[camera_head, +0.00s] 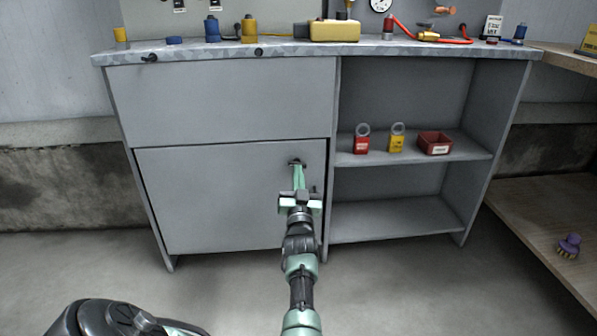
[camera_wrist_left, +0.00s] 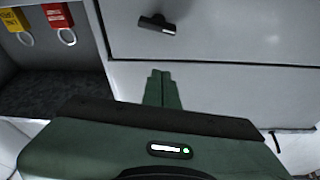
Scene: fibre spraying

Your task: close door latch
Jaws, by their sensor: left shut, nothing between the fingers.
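The black door latch (camera_head: 297,162) sits near the upper right corner of the grey lower cabinet door (camera_head: 215,205). The door looks flush with the cabinet front. In the left wrist view, which is upside down, the latch (camera_wrist_left: 157,23) lies roughly level with a slight tilt, close to the door's edge seam. My left gripper (camera_head: 299,172) is shut and empty, its green fingertips just in front of the latch in the head view. In the left wrist view the fingertips (camera_wrist_left: 160,75) appear apart from the latch. My right gripper is not in view.
Open shelves to the right hold a red padlock (camera_head: 362,140), a yellow padlock (camera_head: 396,139) and a red bin (camera_head: 434,143). The countertop (camera_head: 210,51) carries bottles and a yellow case (camera_head: 334,31). A wooden shelf (camera_head: 545,215) stands at far right.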

